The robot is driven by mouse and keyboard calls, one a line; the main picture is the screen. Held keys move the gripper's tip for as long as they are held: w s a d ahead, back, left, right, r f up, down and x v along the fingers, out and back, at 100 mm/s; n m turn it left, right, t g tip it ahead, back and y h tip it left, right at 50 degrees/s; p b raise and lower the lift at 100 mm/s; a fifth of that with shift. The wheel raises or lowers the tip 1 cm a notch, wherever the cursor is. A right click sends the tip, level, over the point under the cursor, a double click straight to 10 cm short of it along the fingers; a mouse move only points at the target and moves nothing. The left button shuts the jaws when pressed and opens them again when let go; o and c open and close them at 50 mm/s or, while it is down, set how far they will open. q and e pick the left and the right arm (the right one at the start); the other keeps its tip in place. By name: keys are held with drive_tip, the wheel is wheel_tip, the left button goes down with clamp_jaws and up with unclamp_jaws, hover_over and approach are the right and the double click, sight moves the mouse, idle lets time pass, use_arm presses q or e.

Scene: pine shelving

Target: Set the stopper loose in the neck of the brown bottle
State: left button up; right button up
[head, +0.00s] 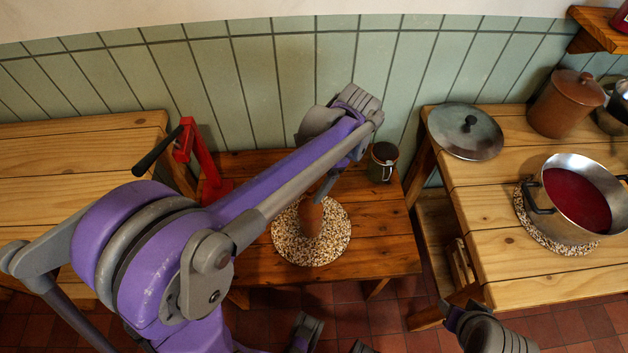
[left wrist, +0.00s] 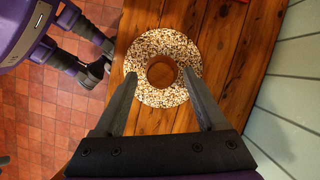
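The brown bottle (head: 312,218) stands on a round speckled mat (head: 335,248) on the low middle table, partly hidden by my left arm. From above, in the left wrist view, a round brown shape (left wrist: 161,72), apparently the bottle, sits in the middle of the speckled mat (left wrist: 145,47). My left gripper (left wrist: 161,77) is open, with its fingers wide apart on either side of the brown shape in that view. It also shows just above the bottle in the head view (head: 326,186). I cannot make out a stopper. My right gripper's fingers do not show clearly.
A red stand with a black lever (head: 184,150) is at the table's back left, and a dark mug (head: 382,161) at its back right. The right bench holds a lid (head: 465,130), a brown pot (head: 565,105) and a steel pan (head: 535,195). The table's front right is clear.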

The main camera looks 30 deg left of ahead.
use_arm(q)
drive_tip(key=p+v, duration=0.1)
drive_tip(key=v, duration=0.9)
drive_tip(key=shift+r, duration=0.35)
drive_tip(key=shift+d, duration=0.1)
